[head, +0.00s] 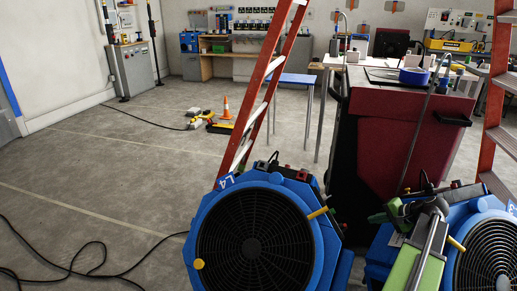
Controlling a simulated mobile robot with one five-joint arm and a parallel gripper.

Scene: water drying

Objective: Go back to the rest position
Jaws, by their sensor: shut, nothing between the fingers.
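My green and grey arm rises from the bottom edge at the lower right of the head view. It folds at a grey joint, and its end points left. My gripper (379,218) is small in the picture at that end; it is shut and holds nothing. It shows in front of the gap between two blue fans. The left blue fan (225,185) has a round black grille and yellow knobs. The right blue fan (479,216) is partly hidden behind my arm and cut by the picture edge.
A red ladder (263,88) stands behind the left fan. A dark red cabinet (385,138) stands behind my gripper, with a blue ring (413,77) on top. A black cable (95,262) lies on the left floor. An orange cone (226,107) stands farther back. The left-middle floor is mostly clear.

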